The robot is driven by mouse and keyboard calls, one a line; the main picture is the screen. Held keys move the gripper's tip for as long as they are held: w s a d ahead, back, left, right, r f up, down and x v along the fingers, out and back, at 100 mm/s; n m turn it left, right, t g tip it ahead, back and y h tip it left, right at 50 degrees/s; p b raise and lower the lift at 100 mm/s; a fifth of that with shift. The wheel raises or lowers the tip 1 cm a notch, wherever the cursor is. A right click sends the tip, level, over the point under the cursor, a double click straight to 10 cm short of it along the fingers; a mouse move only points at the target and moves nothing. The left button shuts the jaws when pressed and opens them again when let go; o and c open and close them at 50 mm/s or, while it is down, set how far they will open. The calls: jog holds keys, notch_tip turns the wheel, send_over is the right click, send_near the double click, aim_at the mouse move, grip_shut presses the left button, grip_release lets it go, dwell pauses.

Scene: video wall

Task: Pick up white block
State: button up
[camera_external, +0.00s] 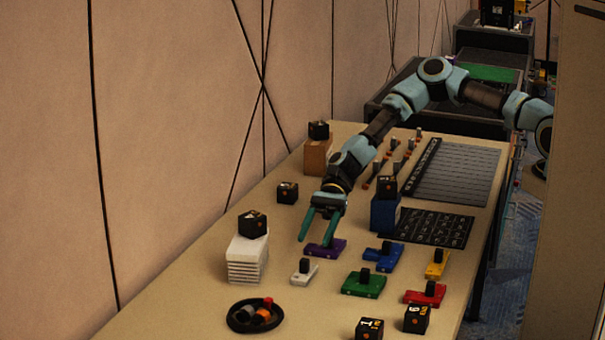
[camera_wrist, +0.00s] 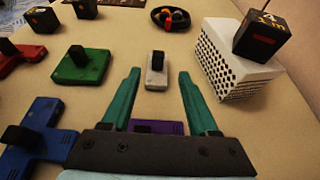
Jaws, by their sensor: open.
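The small white block (camera_external: 304,274) with a black knob on top lies on the table, in front of the purple block (camera_external: 325,248). In the wrist view the white block (camera_wrist: 157,77) shows ahead, between the tips of my two green fingers. My gripper (camera_external: 315,242) is open and empty, pointing down over the purple block and apart from the white block. In the wrist view the purple block (camera_wrist: 158,127) shows partly between the fingers, close to the gripper's body. Its lower part is hidden.
Blue (camera_external: 382,256), green (camera_external: 363,283), red (camera_external: 425,294) and yellow (camera_external: 437,264) knobbed blocks lie to the right. A white slatted box (camera_external: 247,260) bearing a black cube (camera_external: 253,223) stands left. A round black tray (camera_external: 254,328) lies in front.

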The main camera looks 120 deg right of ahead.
aim_at(305, 259)
jog(key=x, duration=0.3)
jog(key=shift+w+a+p, duration=0.2)
jog(key=shift+a+p, duration=0.1)
jog(key=shift+p, duration=0.05)
jog(key=x, duration=0.1)
jog(key=p+x, duration=0.1)
jog(key=x, duration=0.1)
jog(key=p+x, duration=0.1)
jog(key=shift+w+a+r, duration=0.1)
jog(key=shift+a+r, duration=0.15)
jog(key=shift+a, duration=0.05)
jog(key=shift+w+a+f, duration=0.25)
jog(key=shift+w+f, duration=0.05)
jog(key=shift+w, duration=0.05)
grip_shut()
